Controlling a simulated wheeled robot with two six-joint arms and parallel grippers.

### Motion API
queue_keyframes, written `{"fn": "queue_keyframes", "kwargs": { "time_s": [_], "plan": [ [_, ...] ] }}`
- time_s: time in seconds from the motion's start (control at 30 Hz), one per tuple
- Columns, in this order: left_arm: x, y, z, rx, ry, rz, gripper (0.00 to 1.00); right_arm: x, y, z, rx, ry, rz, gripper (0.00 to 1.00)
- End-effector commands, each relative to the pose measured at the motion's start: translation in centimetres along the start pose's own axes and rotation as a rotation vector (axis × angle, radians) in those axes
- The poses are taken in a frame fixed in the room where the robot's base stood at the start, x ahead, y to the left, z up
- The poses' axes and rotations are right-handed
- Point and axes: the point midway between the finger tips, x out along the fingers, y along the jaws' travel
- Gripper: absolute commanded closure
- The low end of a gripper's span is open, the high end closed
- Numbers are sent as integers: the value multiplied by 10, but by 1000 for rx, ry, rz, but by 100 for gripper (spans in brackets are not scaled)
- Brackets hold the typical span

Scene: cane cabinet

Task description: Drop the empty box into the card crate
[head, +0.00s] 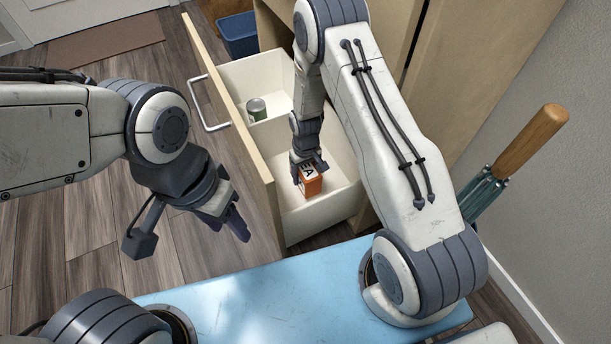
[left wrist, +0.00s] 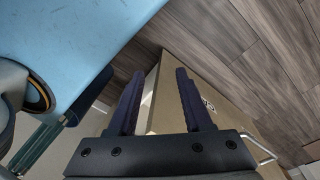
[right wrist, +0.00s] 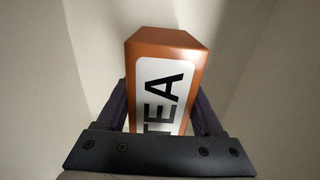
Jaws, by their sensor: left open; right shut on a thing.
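An orange box with a white label reading TEA (head: 311,184) is in the near compartment of the open drawer (head: 338,204). It also shows in the right wrist view (right wrist: 165,75), upright between the fingers. My right gripper (head: 308,165) reaches down into the drawer and is shut on this box. Whether the box touches the drawer floor I cannot tell. My left gripper (head: 238,222) is open and empty, left of the drawer front and above the floor; its fingers also show in the left wrist view (left wrist: 160,95). I cannot tell whether the blue bin (head: 238,36) behind the drawer is the card crate.
A green can (head: 257,109) stands in the drawer's far compartment. The drawer front with its handle (head: 208,104) stands between my left gripper and the compartments. A wooden-handled tool (head: 515,155) is at the right, near the wall. The wooden floor (head: 85,230) at left is clear; a brown mat lies farther back.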

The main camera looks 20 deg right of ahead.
Motion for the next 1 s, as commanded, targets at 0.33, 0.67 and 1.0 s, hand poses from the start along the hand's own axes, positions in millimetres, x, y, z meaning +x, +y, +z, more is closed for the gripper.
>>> {"fn": "queue_keyframes", "kwargs": {
  "time_s": [0.33,0.67,1.0],
  "plan": [
    [1,0,0,0,0,0,50,7,0,0,0,-1,0,87],
    [2,0,0,0,0,0,50,11,0,0,0,0,0,9],
    [2,0,0,0,0,0,50,10,0,0,0,0,0,2]
  ]
}}
